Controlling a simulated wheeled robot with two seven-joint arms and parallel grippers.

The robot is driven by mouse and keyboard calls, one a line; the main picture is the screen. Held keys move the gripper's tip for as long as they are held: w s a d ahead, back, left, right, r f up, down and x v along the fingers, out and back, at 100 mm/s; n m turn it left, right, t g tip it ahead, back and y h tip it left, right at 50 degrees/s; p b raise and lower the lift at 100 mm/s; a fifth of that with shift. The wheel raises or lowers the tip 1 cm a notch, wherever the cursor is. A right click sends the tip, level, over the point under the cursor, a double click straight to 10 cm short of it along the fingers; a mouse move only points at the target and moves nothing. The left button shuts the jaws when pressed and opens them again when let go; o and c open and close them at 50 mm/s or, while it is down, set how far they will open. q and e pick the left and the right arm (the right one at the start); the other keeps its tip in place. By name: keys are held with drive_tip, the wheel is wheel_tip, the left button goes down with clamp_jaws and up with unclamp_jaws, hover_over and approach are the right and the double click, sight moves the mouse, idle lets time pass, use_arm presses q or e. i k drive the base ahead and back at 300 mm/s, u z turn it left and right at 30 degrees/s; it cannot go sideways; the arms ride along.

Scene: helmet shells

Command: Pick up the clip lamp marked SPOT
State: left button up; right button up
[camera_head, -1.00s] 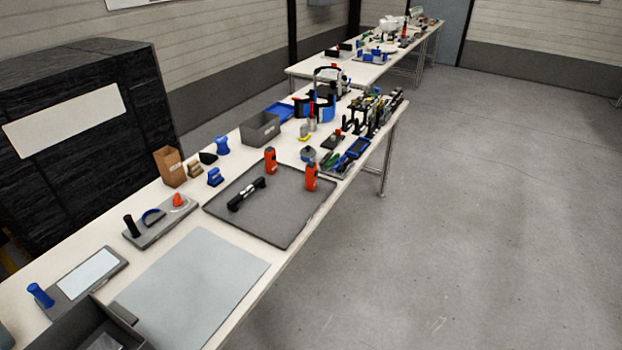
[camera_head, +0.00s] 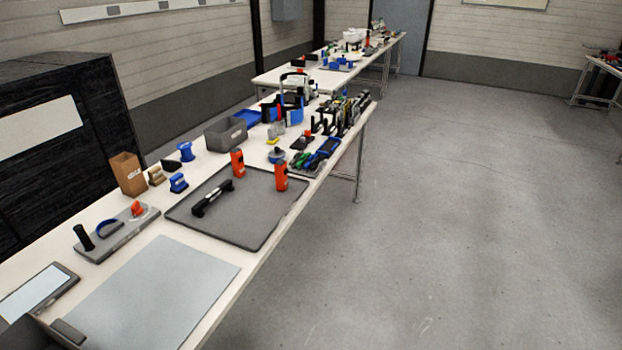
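No lamp can be picked out by the mark SPOT; the lettering is too small to read. A dark grey tray (camera_head: 214,228) on the near table holds two orange upright objects, one at the back (camera_head: 237,163) and one at the right (camera_head: 281,178). A black bar-shaped object with a pale middle (camera_head: 212,198) lies on the same tray. I cannot tell whether any of these is the clip lamp. Neither of my grippers is in view.
The long white table (camera_head: 222,310) runs from lower left to upper middle. It bears a pale grey mat (camera_head: 160,295), a brown box (camera_head: 128,174), a grey bin (camera_head: 225,135) and a crowded rack (camera_head: 342,117). A second table (camera_head: 268,79) stands behind. Open floor (camera_head: 450,220) lies right.

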sight(281, 180)
drive_tip(key=z, duration=0.55)
drive_tip(key=i, duration=1.8)
drive_tip(key=u, duration=2.65)
